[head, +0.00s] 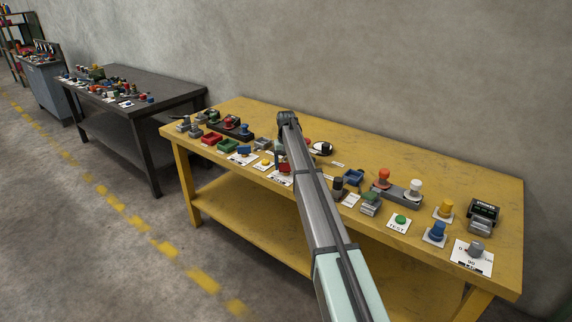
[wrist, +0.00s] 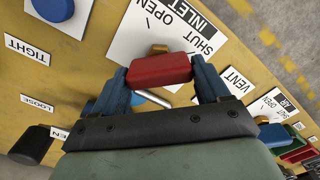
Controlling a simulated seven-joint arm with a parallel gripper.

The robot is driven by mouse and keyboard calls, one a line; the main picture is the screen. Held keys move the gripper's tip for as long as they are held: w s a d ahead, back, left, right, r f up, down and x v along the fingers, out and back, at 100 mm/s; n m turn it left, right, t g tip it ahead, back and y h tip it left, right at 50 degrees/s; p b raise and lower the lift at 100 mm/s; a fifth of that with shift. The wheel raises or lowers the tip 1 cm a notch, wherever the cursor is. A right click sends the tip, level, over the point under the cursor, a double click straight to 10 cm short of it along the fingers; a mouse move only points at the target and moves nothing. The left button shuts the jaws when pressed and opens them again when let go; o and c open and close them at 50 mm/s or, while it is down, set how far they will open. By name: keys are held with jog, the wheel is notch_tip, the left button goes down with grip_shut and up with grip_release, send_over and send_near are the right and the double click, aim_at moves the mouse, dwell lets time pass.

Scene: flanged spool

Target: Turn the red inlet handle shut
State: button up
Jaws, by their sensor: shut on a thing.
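The red inlet handle (wrist: 162,70) is a block on a brass-coloured stem in the wrist view. It stands over a white card (wrist: 150,30) printed INLET, OPEN and SHUT. My gripper (wrist: 160,73) is shut on the red handle, with one blue finger at each end of it. The handle lies nearly level across the wrist picture; the gripper covers part of the card's near side, and I cannot tell exactly which mark the handle lines up with.
A VENT card (wrist: 237,83) and an AIR card (wrist: 277,103) lie to the right in the wrist view. A blue knob (wrist: 53,8) and a black knob (wrist: 31,145) are at the left. The yellow bench (head: 345,168) carries several other controls close around; its back strip is mostly clear.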

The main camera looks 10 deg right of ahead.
dwell(0.4)
jog(key=o, duration=1)
jog(key=shift+c, duration=0.2)
notch_tip(320, 180, up, 14)
jog(key=shift+f, duration=0.15)
